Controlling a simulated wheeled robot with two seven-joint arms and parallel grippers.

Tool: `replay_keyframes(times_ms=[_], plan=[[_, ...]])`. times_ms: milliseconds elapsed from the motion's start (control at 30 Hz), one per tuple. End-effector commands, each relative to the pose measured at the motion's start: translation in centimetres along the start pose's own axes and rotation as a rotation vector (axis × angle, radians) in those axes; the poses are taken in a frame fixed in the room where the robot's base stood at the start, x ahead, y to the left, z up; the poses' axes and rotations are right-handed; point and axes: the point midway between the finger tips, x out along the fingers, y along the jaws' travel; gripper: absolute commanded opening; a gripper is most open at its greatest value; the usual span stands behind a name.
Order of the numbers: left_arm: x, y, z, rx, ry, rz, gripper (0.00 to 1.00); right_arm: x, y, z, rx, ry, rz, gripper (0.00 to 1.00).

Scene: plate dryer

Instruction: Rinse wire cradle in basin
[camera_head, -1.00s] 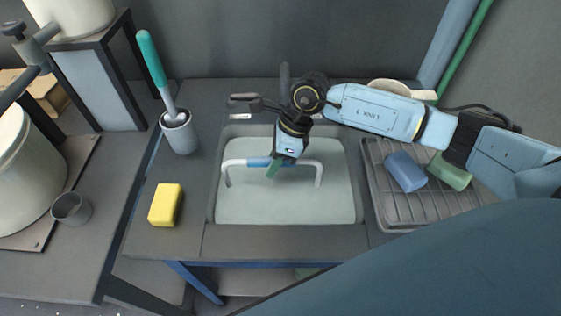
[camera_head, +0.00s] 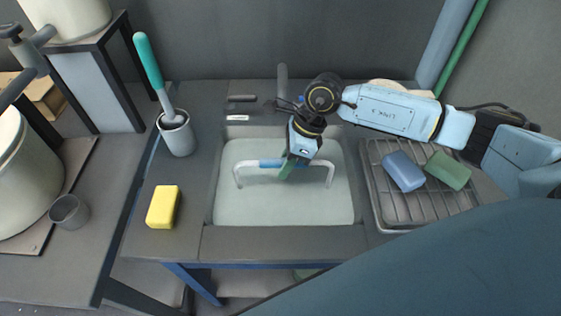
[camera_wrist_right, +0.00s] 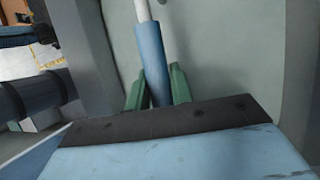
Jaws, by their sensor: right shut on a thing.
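The wire cradle (camera_head: 329,177) is a white bent bar with a blue sleeve in its middle. It is in or just over the basin (camera_head: 284,211), with its two ends pointing down; I cannot tell whether they touch the bottom. My right gripper (camera_head: 287,169) comes from above and is shut on the blue sleeve. In the right wrist view, the green fingertips (camera_wrist_right: 158,88) sit on both sides of the blue sleeve (camera_wrist_right: 150,52), and white bar shows beyond it. My left gripper is not in view.
A drying rack (camera_head: 398,215) right of the basin holds a blue block (camera_head: 403,171) and a green block (camera_head: 448,170). A yellow sponge (camera_head: 163,207) and a grey cup with a teal-handled brush (camera_head: 176,136) stand left. A faucet (camera_head: 283,84) is behind.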

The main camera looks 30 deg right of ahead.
Motion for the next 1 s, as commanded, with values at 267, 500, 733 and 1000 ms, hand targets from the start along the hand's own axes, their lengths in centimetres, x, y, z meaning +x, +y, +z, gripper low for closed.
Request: replay_keyframes(times_ms=[267,500,733,1000], plan=[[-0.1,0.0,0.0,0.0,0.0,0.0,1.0,-0.2,0.0,0.1,-0.001,-0.002,-0.001,0.0],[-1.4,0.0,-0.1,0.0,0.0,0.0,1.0,-1.9,0.3,0.9,-0.002,-0.003,-0.002,0.0],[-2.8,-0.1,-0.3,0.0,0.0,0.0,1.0,-3.8,0.7,1.6,-0.002,-0.002,-0.003,0.0],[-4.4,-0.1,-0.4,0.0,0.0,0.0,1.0,-5.9,1.2,2.5,-0.001,-0.002,-0.002,0.0]])
